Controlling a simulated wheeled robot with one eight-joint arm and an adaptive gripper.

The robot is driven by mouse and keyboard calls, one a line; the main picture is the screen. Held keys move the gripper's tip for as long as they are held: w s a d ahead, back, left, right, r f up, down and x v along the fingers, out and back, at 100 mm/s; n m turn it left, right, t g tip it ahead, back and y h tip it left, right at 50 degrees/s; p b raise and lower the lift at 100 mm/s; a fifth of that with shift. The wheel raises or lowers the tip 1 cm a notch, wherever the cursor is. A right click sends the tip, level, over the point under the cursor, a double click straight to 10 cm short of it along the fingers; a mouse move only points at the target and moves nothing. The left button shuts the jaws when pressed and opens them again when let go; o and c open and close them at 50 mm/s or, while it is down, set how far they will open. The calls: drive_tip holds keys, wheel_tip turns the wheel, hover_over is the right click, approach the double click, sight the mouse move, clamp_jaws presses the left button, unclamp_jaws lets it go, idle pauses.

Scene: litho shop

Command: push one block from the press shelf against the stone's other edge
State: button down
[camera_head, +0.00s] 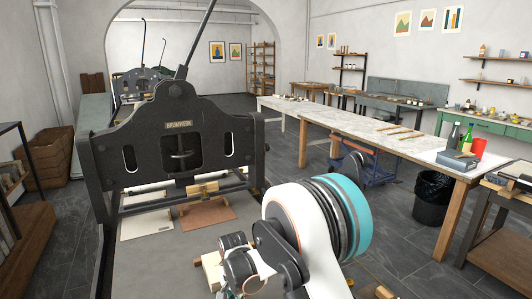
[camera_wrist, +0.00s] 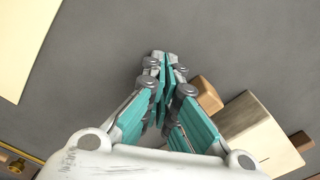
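My gripper (camera_wrist: 164,68) points down over a plain grey surface in the wrist view, its two teal-padded fingers drawn together with nothing seen between them. A pale wooden block (camera_wrist: 260,130) with brown knobs at its ends lies just right of the fingers, apart from the tips. In the head view part of this pale block (camera_head: 213,273) shows left of my wrist. The fingertips are hidden there by my wrist and the frame edge. The press (camera_head: 180,128) stands ahead with its grey bed (camera_head: 165,255) in front. I cannot tell the stone from the bed, nor pick out the shelf.
A cream sheet (camera_head: 147,224) and a brown board (camera_head: 207,213) lie on the bed near the press. A wooden piece (camera_head: 203,190) stands behind the board. A long worktable (camera_head: 375,135) is at the right. A brass fitting (camera_wrist: 14,165) shows at lower left.

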drive_tip(key=shift+w+a, duration=0.4)
drive_tip(key=shift+w, duration=0.4)
drive_tip(key=shift+w+a, duration=0.4)
drive_tip(key=shift+w, duration=0.4)
drive_tip(key=shift+s+d+r, duration=0.2)
drive_tip(key=shift+s+d, duration=0.1)
drive_tip(key=shift+s, duration=0.3)
drive_tip(key=shift+s+d+r, duration=0.15)
drive_tip(key=shift+s+d, duration=0.1)
drive_tip(key=shift+s, duration=0.3)
wheel_tip(320, 180, up, 8)
drive_tip(key=p, duration=0.3)
drive_tip(key=shift+p, duration=0.35)
